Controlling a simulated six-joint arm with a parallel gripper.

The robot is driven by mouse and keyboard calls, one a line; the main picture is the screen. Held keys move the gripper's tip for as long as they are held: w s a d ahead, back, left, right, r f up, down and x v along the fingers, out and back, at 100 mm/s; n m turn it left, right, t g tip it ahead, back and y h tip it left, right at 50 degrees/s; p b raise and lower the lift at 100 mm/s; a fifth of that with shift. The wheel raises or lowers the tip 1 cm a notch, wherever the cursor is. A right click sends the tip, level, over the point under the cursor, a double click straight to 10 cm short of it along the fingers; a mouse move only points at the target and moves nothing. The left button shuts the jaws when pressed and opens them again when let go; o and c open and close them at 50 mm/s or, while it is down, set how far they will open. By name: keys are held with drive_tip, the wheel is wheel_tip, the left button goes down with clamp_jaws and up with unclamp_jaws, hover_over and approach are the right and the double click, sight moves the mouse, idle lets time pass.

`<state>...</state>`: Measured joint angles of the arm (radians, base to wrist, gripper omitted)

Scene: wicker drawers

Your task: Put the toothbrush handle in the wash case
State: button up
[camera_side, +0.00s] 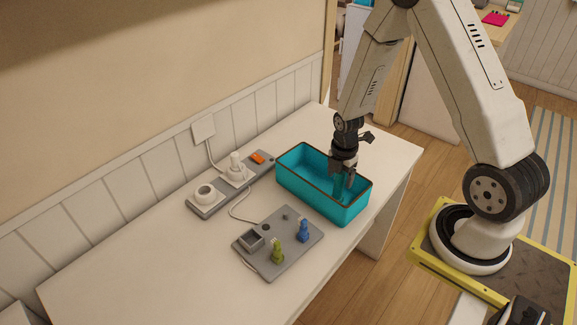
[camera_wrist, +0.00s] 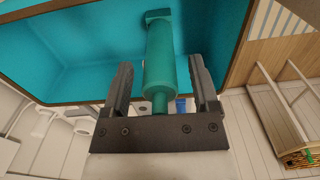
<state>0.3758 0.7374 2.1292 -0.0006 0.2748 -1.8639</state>
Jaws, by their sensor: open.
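The wash case (camera_side: 292,178) is an open teal box with a brown rim on the right part of the white table. It also fills the upper left of the wrist view (camera_wrist: 75,60). My gripper (camera_side: 343,187) points down into the case near its right end. The teal-green toothbrush handle (camera_wrist: 160,62) stands between the two open fingers in the wrist view, with a visible gap on each side. In the side view the fingers and case wall mostly hide the handle. I cannot tell whether its lower end touches the case floor.
A grey holder plate (camera_side: 285,262) with a green piece (camera_side: 278,254) and a blue piece (camera_side: 304,231) lies in front of the case. A grey strip (camera_side: 212,205) with white devices and an orange item (camera_side: 257,158) lies along the wall. The table's left part is clear.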

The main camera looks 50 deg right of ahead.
drive_tip(key=shift+r, duration=0.15)
drive_tip(key=shift+r, duration=6)
drive_tip(key=shift+a, duration=0.1)
drive_tip(key=s+a+r+m+t, duration=0.1)
drive_tip(key=s+a+m, duration=0.1)
drive_tip(key=a+m, duration=0.4)
drive_tip(key=s+a+r+m+t, duration=0.1)
drive_tip(key=s+a+r+m, duration=0.1)
drive_tip(key=a+m, duration=0.4)
drive_tip(key=s+m, duration=0.1)
drive_tip(key=m, duration=0.4)
drive_tip(key=shift+a+r+t, duration=0.2)
drive_tip(key=shift+a+t, duration=0.1)
drive_tip(key=shift+a, duration=0.1)
